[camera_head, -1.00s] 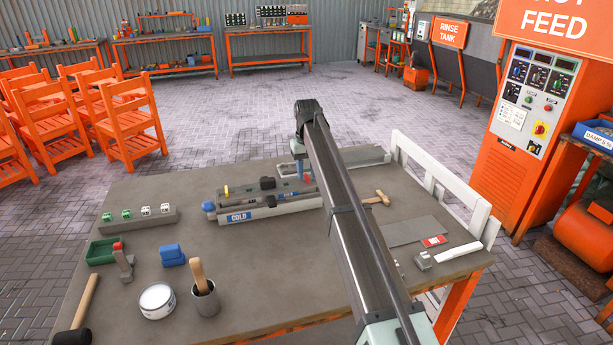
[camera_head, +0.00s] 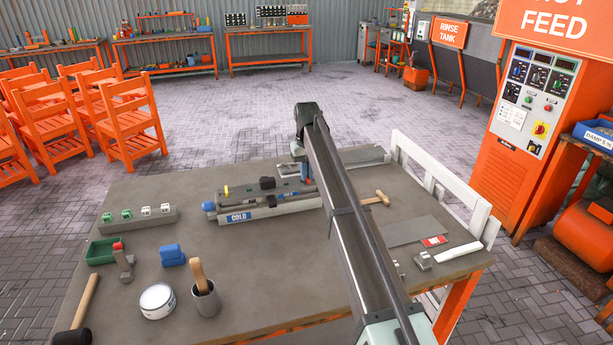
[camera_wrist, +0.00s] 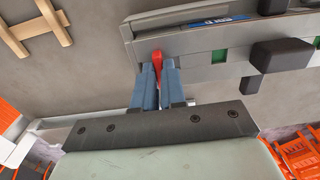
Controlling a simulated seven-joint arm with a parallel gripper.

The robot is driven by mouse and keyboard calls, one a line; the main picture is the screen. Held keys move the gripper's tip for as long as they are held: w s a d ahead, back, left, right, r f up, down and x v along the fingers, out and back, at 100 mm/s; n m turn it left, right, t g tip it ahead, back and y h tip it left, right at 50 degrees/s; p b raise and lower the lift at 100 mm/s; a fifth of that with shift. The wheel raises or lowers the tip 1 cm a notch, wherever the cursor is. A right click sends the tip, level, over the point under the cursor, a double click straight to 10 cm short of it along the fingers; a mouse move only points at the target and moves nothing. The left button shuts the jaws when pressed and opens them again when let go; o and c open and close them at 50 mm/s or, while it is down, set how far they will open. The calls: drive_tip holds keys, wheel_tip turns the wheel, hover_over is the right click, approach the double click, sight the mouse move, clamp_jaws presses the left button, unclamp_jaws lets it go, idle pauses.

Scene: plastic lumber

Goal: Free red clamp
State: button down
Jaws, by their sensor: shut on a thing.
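The red clamp (camera_wrist: 157,60) shows in the wrist view as a narrow red piece at the side of a grey bar (camera_wrist: 190,43), near one end. My gripper (camera_wrist: 157,72) is shut on it, with one blue finger on each side. I cannot tell whether the clamp is still fixed to the bar. In the head view, the long grey fixture marked COLD (camera_head: 270,210) lies at the middle of the table. My gripper is over its right end there, mostly hidden behind my arm.
Black blocks (camera_wrist: 280,55) stick out from the fixture. A mallet (camera_head: 377,199) lies right of it. A green tray (camera_head: 101,251), a blue block (camera_head: 172,255) and a cup with a wooden handle (camera_head: 205,298) stand front left. A white rail (camera_head: 440,185) edges the right side.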

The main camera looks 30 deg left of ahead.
drive_tip(key=n, duration=0.4)
drive_tip(key=shift+n, duration=0.6)
drive_tip(key=n, duration=0.4)
drive_tip(key=shift+n, duration=0.3)
